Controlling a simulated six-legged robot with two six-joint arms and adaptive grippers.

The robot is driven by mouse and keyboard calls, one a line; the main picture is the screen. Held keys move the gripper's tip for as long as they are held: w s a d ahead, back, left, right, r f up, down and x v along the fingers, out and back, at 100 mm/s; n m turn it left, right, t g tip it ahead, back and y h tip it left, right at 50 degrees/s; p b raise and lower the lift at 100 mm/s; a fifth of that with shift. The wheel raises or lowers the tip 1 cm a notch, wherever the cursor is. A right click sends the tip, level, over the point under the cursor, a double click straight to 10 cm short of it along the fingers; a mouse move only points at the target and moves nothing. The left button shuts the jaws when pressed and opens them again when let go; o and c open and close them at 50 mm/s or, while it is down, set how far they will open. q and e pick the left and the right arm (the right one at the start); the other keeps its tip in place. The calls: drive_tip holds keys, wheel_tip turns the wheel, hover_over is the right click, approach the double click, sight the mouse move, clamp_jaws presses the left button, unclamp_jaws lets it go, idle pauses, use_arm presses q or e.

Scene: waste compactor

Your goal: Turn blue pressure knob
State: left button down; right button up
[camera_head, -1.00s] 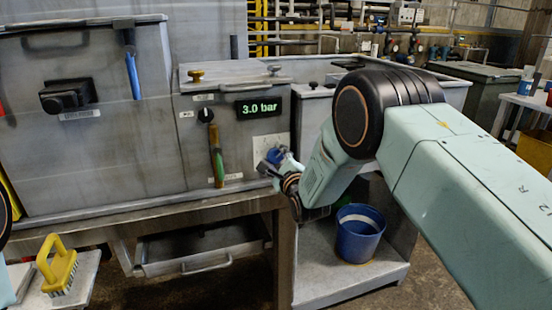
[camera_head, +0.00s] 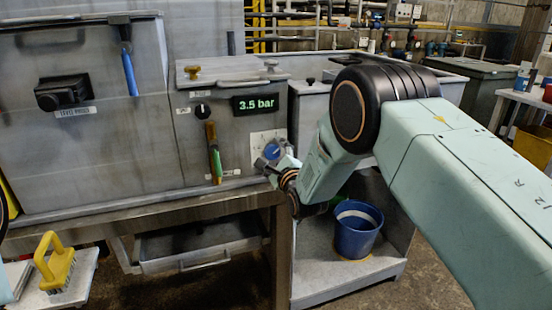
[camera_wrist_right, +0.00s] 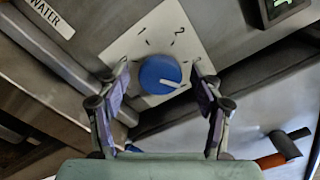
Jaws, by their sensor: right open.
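The blue pressure knob (camera_head: 272,151) sits on a white dial plate on the grey machine front. In the right wrist view the knob (camera_wrist_right: 160,74) shows a white pointer aimed to the right and slightly down, with the marks 1 and 2 on the plate. My right gripper (camera_head: 270,166) is open just in front of and below the knob. In the wrist view its two fingers stand on either side of the knob, with gaps and no visible grip. The display (camera_head: 255,103) reads 3.5 bar. My left gripper is out of view.
A black selector knob (camera_head: 203,111) and a lever with an orange and green handle (camera_head: 214,153) are left of the dial plate. A blue bucket (camera_head: 357,230) stands on the lower shelf.

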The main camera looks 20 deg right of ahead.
drive_tip(key=s, duration=1.2)
drive_tip(key=shift+d, duration=0.2)
drive_tip(key=s+f+n+g, duration=0.9)
drive_tip(key=s+f+n, duration=0.6)
drive_tip(key=f+n, duration=0.25)
drive_tip(key=s+f+n+g, duration=0.2)
drive_tip(key=s+f+g, duration=0.1)
drive_tip(key=s, duration=0.7)
drive_tip(key=s+f+n+g, duration=0.2)
drive_tip(key=s+f+g, duration=0.1)
drive_tip(key=s, duration=0.6)
drive_tip(key=s+f+n+g, duration=0.3)
drive_tip(key=s+f, duration=0.1)
drive_tip(key=s, duration=0.6)
drive_tip(key=shift+s+d+h, duration=0.3)
drive_tip(key=shift+s+d, duration=0.05)
